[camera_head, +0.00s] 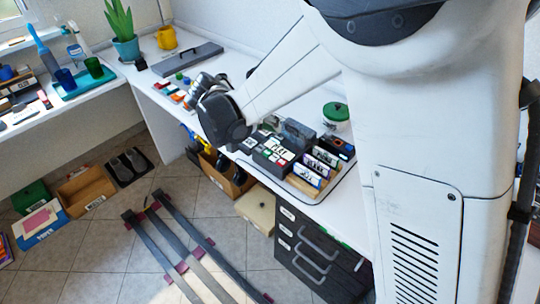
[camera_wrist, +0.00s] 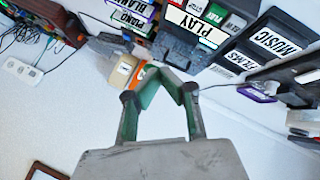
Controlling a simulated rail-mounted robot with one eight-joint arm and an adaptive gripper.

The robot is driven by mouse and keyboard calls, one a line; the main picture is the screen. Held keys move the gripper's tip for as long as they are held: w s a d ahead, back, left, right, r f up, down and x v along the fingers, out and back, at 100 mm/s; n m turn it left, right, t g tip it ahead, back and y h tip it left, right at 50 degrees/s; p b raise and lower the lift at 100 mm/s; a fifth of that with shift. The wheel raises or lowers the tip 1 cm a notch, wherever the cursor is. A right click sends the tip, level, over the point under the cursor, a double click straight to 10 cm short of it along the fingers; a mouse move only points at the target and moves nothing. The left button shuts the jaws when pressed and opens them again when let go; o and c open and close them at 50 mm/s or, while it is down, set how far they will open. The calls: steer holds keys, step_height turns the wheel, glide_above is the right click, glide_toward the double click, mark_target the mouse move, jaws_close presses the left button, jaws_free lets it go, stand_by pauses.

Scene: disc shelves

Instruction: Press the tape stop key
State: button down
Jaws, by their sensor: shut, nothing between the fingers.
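The dark tape player (camera_head: 273,155) stands on the white counter, with a PLAY label and small coloured keys on top. In the wrist view its PLAY label (camera_wrist: 197,20) shows at the top, beside small labelled parts (camera_wrist: 234,22) cut by the frame edge. I cannot tell which key is the stop key. My gripper (camera_wrist: 166,72) is shut and empty, with its green-sided fingers meeting below the PLAY label in the picture. In the head view, my dark wrist is left of the player, and the fingertips are hard to make out. I cannot see any contact with a key.
Labelled disc cases (camera_head: 314,168) stand right of the player. Dark panels marked MUSIC (camera_wrist: 275,40) and FILMS (camera_wrist: 239,60) are at the right of the wrist view. A cream and orange item (camera_wrist: 124,72) lies near my left finger. A green-lidded jar (camera_head: 336,115) stands behind.

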mark_target(273, 157)
steer(key=shift+f, duration=0.1)
steer(key=shift+f+b, duration=2.75)
steer(key=shift+f, duration=1.55)
steer(key=shift+f, duration=0.15)
steer(key=shift+f+b, duration=0.3)
steer(key=shift+b, duration=0.2)
steer(key=shift+f+b, duration=0.3)
steer(key=shift+f, duration=0.1)
steer(key=shift+r, duration=0.1)
steer(key=shift+r+p, duration=0.4)
steer(key=shift+r, duration=0.35)
steer(key=shift+r, duration=0.1)
steer(key=shift+r+p, duration=1.4)
steer(key=shift+r, duration=1.05)
